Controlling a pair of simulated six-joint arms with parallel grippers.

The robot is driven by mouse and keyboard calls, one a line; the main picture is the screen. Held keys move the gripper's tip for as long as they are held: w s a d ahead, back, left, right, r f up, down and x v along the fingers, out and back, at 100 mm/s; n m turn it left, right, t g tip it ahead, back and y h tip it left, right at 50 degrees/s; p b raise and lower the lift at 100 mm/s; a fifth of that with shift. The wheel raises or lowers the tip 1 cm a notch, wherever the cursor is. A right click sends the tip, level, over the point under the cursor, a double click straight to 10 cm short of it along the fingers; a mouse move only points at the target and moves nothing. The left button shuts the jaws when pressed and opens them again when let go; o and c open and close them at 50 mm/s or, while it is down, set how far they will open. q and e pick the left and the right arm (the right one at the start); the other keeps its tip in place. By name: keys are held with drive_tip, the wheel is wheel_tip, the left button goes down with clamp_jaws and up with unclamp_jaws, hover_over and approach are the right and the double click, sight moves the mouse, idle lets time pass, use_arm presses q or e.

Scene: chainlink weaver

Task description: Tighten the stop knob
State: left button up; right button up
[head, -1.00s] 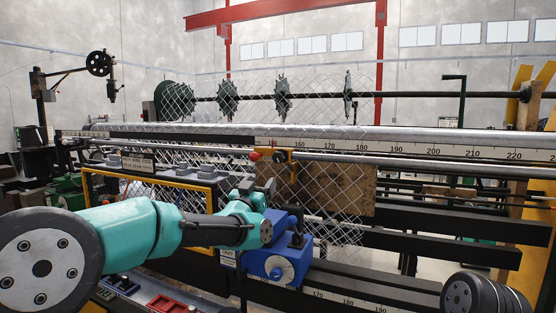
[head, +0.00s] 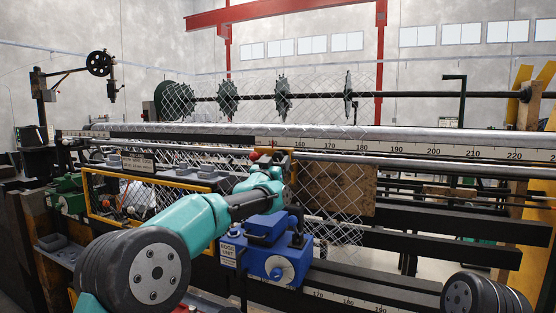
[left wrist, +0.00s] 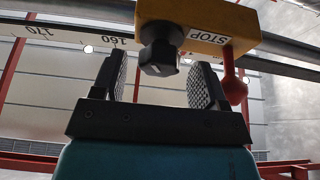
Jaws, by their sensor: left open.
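The yellow stop block (left wrist: 215,30), marked STOP, sits on the rail in the left wrist view. Its dark stop knob (left wrist: 160,48) sticks out toward my left gripper (left wrist: 160,72). The gripper is open, with one ribbed finger on each side of the knob and visible gaps between. The knob's end lies between the fingertips. In the head view, my left gripper (head: 276,163) is in front of the yellow block (head: 291,156) and hides the knob. My right gripper is not in view.
A red ball handle (left wrist: 234,88) hangs close beside one finger; it also shows in the head view (head: 254,156). The numbered scale (head: 400,150) and rail (head: 430,163) run across. A blue unit (head: 268,255) stands below my left arm, near wire mesh (head: 335,205).

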use_arm(q)
drive_tip(key=shift+x, duration=1.1)
drive_tip(key=shift+c, duration=0.3)
drive_tip(key=c, duration=0.9)
drive_tip(key=shift+o, duration=0.2)
drive_tip(key=shift+a+m, duration=0.1)
drive_tip(key=shift+m, duration=0.3)
drive_tip(key=shift+m+g+h, duration=0.65)
drive_tip(key=shift+m+h, duration=0.25)
drive_tip(key=shift+m, duration=0.95)
drive_tip(key=shift+m+g+h, duration=0.65)
drive_tip(key=shift+m+h, duration=0.25)
drive_tip(key=shift+m, duration=0.95)
